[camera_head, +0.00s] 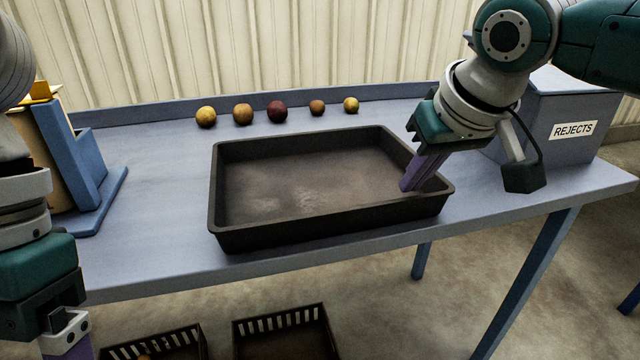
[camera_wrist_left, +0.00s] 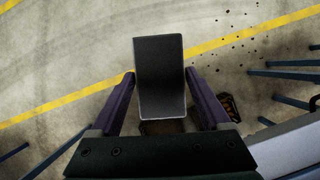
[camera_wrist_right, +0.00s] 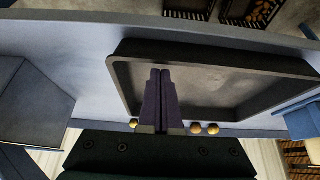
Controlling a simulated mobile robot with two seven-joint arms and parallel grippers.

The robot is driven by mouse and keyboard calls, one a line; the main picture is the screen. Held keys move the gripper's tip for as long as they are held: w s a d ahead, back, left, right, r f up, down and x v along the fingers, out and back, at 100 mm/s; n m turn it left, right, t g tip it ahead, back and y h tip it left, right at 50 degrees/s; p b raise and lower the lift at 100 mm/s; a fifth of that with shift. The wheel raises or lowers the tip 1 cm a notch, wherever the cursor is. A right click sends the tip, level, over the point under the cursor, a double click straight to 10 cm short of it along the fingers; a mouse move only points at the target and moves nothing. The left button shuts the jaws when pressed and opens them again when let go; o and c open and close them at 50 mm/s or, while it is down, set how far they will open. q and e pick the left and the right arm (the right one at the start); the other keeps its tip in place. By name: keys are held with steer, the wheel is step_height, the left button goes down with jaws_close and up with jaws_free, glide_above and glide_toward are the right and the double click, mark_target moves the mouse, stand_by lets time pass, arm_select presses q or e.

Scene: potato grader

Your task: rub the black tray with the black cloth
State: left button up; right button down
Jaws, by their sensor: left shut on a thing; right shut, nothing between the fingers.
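The black tray (camera_head: 330,235) lies on the blue-grey table, its inside floor bare and marked with pale smudges. It also shows in the right wrist view (camera_wrist_right: 250,101). My right gripper (camera_head: 408,187) is shut and empty, its purple fingers pointing down over the tray's right end; I cannot tell whether they touch it. The closed fingers (camera_wrist_right: 160,74) also show in the right wrist view. My left gripper (camera_head: 68,346) is at the lower left, in front of the table. In the left wrist view it is shut on the black cloth (camera_wrist_left: 160,75), a flat dark rectangle above the floor.
Several potatoes (camera_head: 277,111) stand in a row behind the tray. A blue and tan stand (camera_head: 72,150) is at the left. Slatted crates (camera_head: 282,325) are below the table.

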arm_select(q)
steer(key=shift+f, duration=0.25)
arm_select(e)
steer(key=shift+f, duration=0.55)
